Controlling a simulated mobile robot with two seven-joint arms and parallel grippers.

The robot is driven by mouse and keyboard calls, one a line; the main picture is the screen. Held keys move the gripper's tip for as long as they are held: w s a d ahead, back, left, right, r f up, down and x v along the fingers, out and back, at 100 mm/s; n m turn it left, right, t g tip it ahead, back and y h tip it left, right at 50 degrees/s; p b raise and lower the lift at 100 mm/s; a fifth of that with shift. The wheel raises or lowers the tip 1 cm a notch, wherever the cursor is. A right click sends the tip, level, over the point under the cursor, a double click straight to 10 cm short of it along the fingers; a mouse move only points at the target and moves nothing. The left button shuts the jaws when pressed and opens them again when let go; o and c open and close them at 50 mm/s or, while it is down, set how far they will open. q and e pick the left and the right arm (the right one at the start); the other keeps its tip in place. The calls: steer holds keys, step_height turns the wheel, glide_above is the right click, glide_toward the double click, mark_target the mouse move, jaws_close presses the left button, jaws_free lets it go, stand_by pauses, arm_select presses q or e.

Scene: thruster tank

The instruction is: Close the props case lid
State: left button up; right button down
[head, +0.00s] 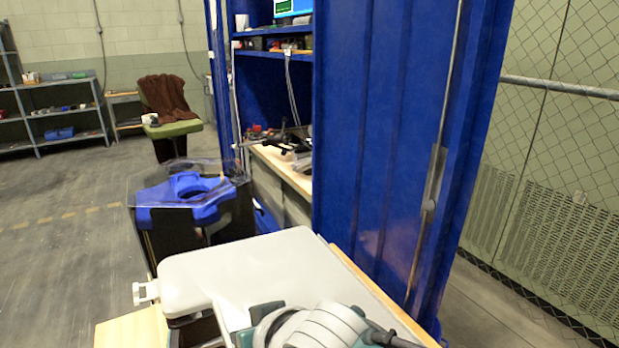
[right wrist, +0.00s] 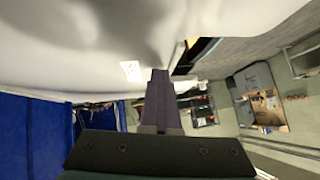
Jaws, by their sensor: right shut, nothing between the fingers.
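The props case's pale grey lid (head: 245,265) shows in the head view at the lower middle, on a wooden surface. A white latch (head: 146,292) sticks out at its left corner. Dark space shows below its near left edge, so the lid looks tilted rather than flat; its exact angle is unclear. My right arm covers its near part. In the right wrist view, a large pale surface, probably the lid (right wrist: 70,50), fills the top. My right gripper (right wrist: 160,76) is shut and empty, its tips close to that surface; contact is unclear. My left gripper is out of view.
A tall blue cabinet panel (head: 395,130) stands close behind and right of the case. A dark bin with a blue piece (head: 190,197) and clear sheet stands behind left. A green chair (head: 172,128) and shelves (head: 62,115) are farther back. Floor at left is clear.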

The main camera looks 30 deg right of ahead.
steer(key=shift+a+f+b, duration=0.15)
steer(key=shift+f+b, duration=0.25)
steer(key=shift+f, duration=0.35)
